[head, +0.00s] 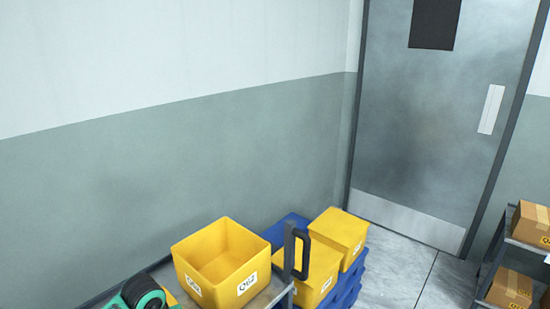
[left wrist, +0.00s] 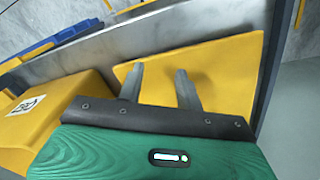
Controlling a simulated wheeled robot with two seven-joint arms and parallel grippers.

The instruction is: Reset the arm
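My left gripper (left wrist: 158,78) shows in the left wrist view with its two grey fingers apart and nothing between them. A yellow surface (left wrist: 225,70) lies behind the fingers; I cannot tell whether they touch it. In the head view a green and black part of my left arm (head: 143,292) enters at the lower left edge, beside an open yellow bin (head: 200,281) labelled Q62. The bin looks empty from the part of its inside that shows. The left fingers are not seen in the head view. My right gripper is in neither view.
The bin stands on a grey trolley with a black handle (head: 297,252). More yellow bins (head: 340,230) sit on blue crates (head: 348,288) behind it. A rack with cardboard boxes (head: 511,289) is at the right. A grey door (head: 430,120) stands behind clear floor (head: 405,260).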

